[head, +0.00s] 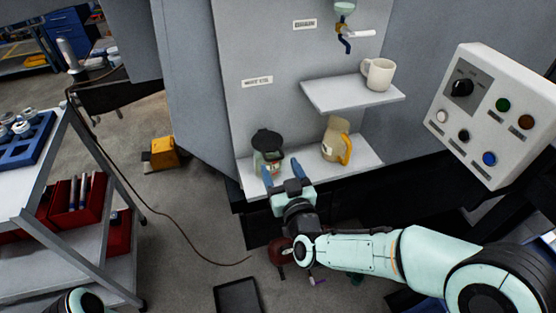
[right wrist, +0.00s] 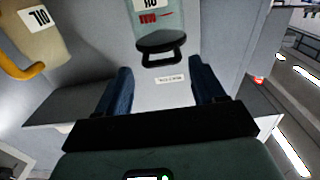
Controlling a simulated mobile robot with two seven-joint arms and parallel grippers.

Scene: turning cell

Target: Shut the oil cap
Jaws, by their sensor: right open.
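A pale green oil container (head: 268,167) stands on the lower shelf at the side of a grey machine. Its black cap (head: 266,140) appears tilted up at the top of the container. In the right wrist view, which looks upside down, the cap (right wrist: 160,42) with a loop-shaped part lies ahead of the fingers, clear of them. My right gripper (head: 282,171) is open and empty just in front of the container; its blue fingers also show in the right wrist view (right wrist: 160,92). My left gripper is out of view.
A tan oil jug (head: 335,140) with a yellow handle stands right of the container on the lower shelf (head: 304,166). An upper shelf (head: 335,95) with a white mug (head: 379,73) is above. A control box (head: 490,115) is at right, a cart (head: 70,238) at left.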

